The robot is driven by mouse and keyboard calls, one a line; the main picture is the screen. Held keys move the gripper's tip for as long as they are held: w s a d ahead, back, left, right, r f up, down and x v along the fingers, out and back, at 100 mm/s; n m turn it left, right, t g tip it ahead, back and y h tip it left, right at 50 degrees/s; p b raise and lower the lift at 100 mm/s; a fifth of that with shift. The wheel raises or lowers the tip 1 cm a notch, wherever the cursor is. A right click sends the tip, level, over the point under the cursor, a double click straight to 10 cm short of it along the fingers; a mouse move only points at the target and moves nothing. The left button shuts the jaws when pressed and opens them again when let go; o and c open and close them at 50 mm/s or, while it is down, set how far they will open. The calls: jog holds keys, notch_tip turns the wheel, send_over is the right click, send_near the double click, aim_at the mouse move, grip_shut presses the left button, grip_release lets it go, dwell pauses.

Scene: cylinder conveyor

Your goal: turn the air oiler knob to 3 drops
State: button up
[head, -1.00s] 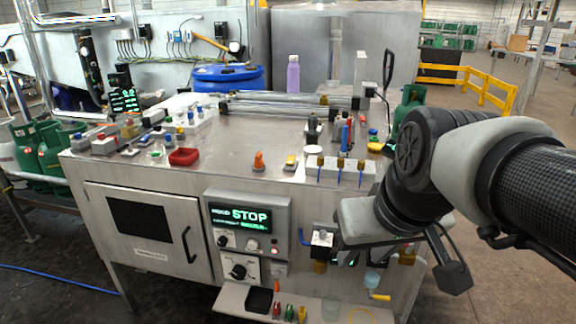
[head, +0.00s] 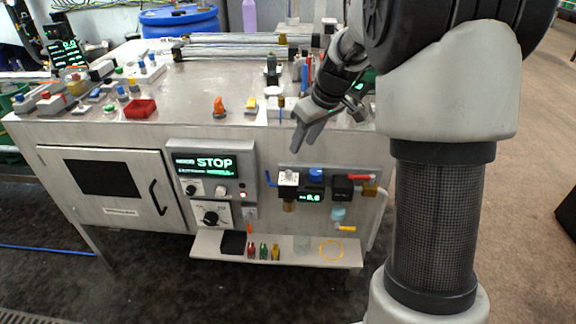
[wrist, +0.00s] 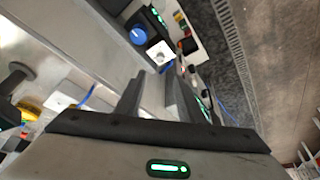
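The air unit on the cabinet front shows a silver-white block (head: 289,178) with a brass part below, a blue knob (head: 316,174), a green-lit display (head: 312,196), and a black block (head: 343,187) with a light-blue bowl (head: 338,214) under it. I cannot tell for sure which part is the oiler knob, and no drop setting is readable. My gripper (head: 308,138) points down above the unit, apart from it. In the wrist view its two fingers (wrist: 155,98) stand apart with nothing between them. The blue knob (wrist: 138,35) and white block (wrist: 160,53) show beyond the fingertips.
A red lever (head: 361,177) and a yellow lever (head: 346,228) stick out by the unit. A shelf (head: 285,256) below holds several small items. A STOP display panel (head: 205,160) is to the left. The worktop above carries an orange part (head: 219,106) and other fittings.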

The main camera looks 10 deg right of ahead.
aim_at(289, 172)
jog(key=b+x, duration=0.2)
jog(key=x, duration=1.2)
jog(key=shift+s, duration=0.1)
grip_shut()
